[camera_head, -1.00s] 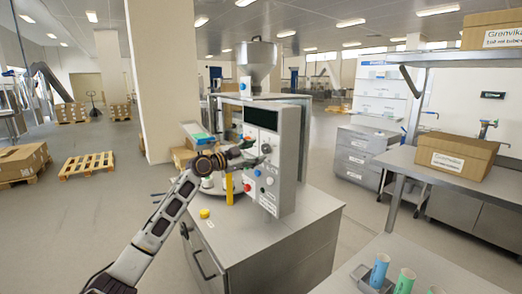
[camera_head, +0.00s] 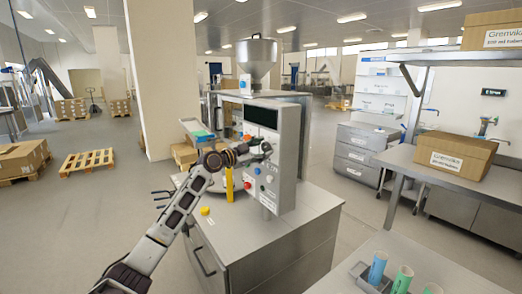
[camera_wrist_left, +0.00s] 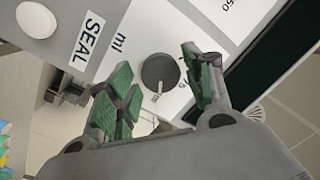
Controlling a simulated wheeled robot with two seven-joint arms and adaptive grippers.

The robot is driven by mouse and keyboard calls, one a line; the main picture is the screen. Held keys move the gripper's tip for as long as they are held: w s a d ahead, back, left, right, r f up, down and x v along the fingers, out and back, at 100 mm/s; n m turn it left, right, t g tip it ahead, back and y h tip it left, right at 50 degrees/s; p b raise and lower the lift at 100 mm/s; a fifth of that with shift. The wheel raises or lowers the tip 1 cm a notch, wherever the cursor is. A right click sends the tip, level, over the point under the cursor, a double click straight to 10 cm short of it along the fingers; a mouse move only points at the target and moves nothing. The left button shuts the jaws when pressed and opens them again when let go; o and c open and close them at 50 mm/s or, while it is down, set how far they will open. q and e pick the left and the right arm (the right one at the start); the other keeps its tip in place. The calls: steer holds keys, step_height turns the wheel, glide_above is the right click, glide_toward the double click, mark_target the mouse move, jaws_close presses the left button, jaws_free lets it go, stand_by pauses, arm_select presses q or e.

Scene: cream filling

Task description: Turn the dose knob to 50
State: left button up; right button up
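The filling machine's grey control panel (camera_head: 262,183) stands in the middle of the head view. My left gripper (camera_head: 264,152) is at the panel's upper part, below the dark display (camera_head: 262,116). In the left wrist view my left gripper (camera_wrist_left: 156,83) is open, its green-padded fingers on either side of the round grey dose knob (camera_wrist_left: 160,70). I cannot tell whether they touch it. A small light pointer (camera_wrist_left: 157,96) shows at the knob's edge. The printed "ml" (camera_wrist_left: 119,42) is beside it; the scale numbers are partly hidden by a finger. My right gripper is not in view.
A "SEAL" label (camera_wrist_left: 87,40) and a white round control (camera_wrist_left: 36,19) lie near the knob. Colored cups (camera_head: 377,267) stand on the front-right table.

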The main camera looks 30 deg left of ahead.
arm_select(q)
steer(key=c, duration=0.7)
